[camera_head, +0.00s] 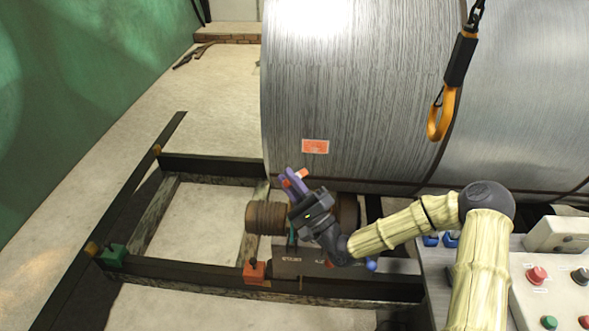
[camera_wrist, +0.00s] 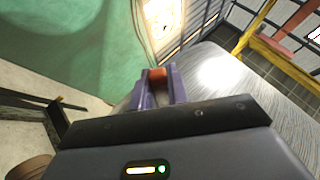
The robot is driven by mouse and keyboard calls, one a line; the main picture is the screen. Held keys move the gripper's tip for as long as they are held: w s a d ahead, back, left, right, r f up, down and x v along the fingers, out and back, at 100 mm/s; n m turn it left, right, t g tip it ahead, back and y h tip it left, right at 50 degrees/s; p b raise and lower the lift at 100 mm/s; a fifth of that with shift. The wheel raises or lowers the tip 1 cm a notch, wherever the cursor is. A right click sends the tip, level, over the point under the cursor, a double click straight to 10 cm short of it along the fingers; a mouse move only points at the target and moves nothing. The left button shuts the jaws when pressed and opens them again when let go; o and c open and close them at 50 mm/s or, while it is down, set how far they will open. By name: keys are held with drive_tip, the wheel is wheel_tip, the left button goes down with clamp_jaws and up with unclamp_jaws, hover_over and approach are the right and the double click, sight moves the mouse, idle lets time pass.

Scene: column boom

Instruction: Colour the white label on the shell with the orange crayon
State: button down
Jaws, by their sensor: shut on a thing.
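The shell (camera_head: 365,95) is a large grey metal cylinder lying on its side; its curved surface also shows in the wrist view (camera_wrist: 225,85). The label (camera_head: 315,146) on its lower left part looks mostly orange-red, with a thin pale edge. My gripper (camera_head: 290,176) is just below and left of the label, apart from it in the picture. Its purple fingers are shut on the orange crayon (camera_head: 302,173). In the wrist view the crayon (camera_wrist: 158,74) shows as a short orange piece between the fingertips. Whether its tip touches the shell cannot be told.
An orange hook (camera_head: 441,115) hangs on a chain at the upper right. A brown roller (camera_head: 266,218) and dark frame beams (camera_head: 210,168) lie below the shell. A control panel (camera_head: 555,285) with buttons stands at the lower right. Bare floor is at the left.

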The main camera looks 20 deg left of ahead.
drive_tip(key=shift+w, duration=0.1)
drive_tip(key=w+a+b, duration=0.1)
drive_tip(key=w+b, duration=0.1)
drive_tip(key=w, duration=0.5)
drive_tip(key=shift+a, duration=0.3)
drive_tip(key=shift+w+a+b, duration=0.25)
drive_tip(key=shift+w+b, duration=0.4)
drive_tip(key=shift+w, duration=0.1)
idle(1.0)
drive_tip(key=shift+d, duration=0.1)
drive_tip(key=d, duration=0.3)
drive_tip(key=shift+w+d+b, duration=0.35)
drive_tip(key=shift+d+b, duration=0.05)
idle(0.4)
drive_tip(key=shift+a, duration=0.15)
